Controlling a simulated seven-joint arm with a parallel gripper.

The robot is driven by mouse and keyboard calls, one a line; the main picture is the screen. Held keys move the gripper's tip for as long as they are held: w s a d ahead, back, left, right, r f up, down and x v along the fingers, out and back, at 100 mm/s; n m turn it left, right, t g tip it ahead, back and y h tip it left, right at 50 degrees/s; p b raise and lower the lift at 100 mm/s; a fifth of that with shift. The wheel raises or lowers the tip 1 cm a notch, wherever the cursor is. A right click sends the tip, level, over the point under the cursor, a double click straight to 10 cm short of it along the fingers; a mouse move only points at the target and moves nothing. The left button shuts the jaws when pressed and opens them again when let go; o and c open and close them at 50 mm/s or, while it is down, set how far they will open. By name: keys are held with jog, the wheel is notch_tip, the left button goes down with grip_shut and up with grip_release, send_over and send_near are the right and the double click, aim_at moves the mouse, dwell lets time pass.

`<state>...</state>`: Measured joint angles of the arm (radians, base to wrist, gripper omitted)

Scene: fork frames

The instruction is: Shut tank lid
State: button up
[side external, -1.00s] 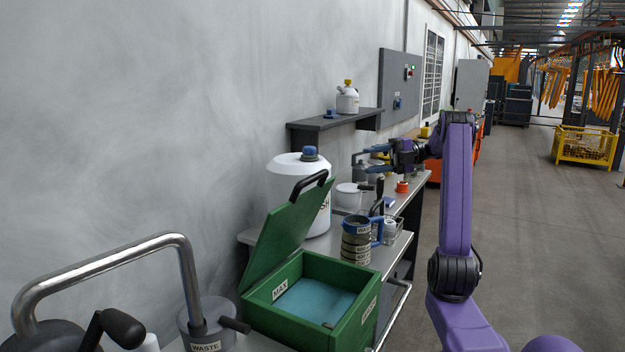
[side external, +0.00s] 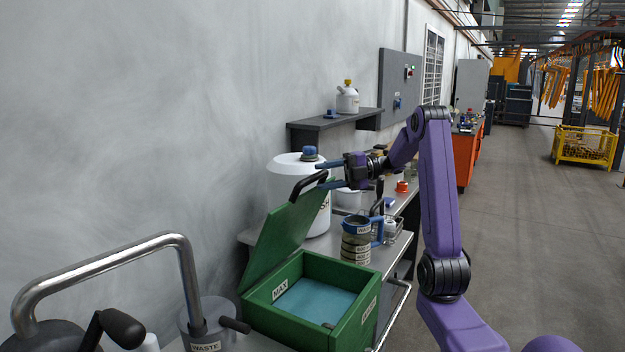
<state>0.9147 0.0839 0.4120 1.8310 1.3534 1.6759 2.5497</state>
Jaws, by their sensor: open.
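The green tank (side external: 345,335) stands on the bench at the lower middle, with blue liquid (side external: 315,300) inside and a MAX label on its inner wall. Its green lid (side external: 279,240) is raised, tilted back towards the wall. A black handle (side external: 308,184) sits at the lid's upper edge. My gripper (side external: 322,176) is open, its blue fingers pointing left, close to the lid handle. I cannot tell whether a finger touches the handle. The fingers partly overlap the white container behind.
A large white container (side external: 287,165) with a blue cap stands behind the lid. A WASTE pot (side external: 205,330) and a bent metal pipe (side external: 110,265) are at the lower left. A shelf (side external: 330,122) juts from the wall above.

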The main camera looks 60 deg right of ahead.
aim_at(318, 178)
jog(key=shift+x, duration=2.05)
grip_shut()
jog(key=shift+s, duration=0.15)
